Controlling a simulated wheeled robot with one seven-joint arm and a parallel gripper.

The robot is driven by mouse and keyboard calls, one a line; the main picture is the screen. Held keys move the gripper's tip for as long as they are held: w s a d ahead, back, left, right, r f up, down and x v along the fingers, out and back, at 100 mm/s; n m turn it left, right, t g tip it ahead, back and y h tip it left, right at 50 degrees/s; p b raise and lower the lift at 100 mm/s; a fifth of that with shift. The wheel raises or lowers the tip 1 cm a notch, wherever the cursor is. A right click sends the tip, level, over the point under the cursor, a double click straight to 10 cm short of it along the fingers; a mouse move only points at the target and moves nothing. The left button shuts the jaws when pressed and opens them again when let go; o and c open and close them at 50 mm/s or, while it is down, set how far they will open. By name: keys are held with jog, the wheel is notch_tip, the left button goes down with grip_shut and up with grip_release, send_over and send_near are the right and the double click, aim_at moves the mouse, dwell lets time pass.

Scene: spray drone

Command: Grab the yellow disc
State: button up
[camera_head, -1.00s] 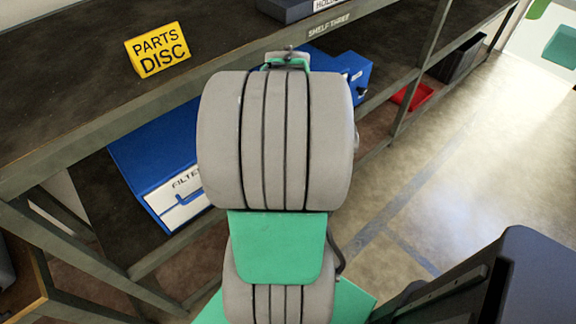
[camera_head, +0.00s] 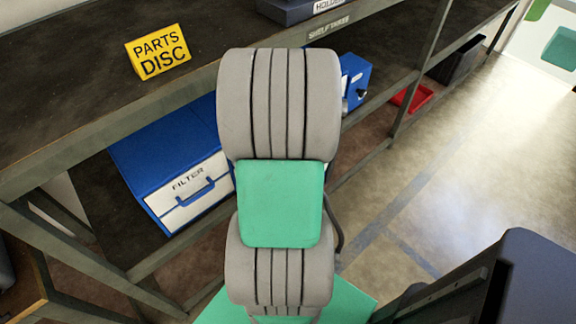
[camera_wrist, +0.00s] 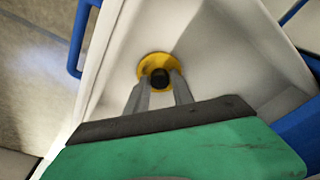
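In the wrist view, the yellow disc (camera_wrist: 149,64) shows as a round yellow ring with a dark round centre, inside a white-walled container (camera_wrist: 235,40). My gripper (camera_wrist: 160,80) points at it. Its two grey fingers are apart, one on each side of the dark centre, and overlap the lower part of the disc in the picture. Whether they touch it I cannot tell. In the head view my arm hides the gripper and the disc.
A yellow "PARTS DISC" sign (camera_head: 160,52) stands on the upper shelf (camera_head: 80,95). Below are a blue "FILTER" box (camera_head: 170,150), another blue box (camera_head: 355,83) partly behind my arm, and a red tray (camera_head: 410,97). The floor at right (camera_head: 480,160) is clear.

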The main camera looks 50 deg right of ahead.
grip_shut()
dwell(0.3)
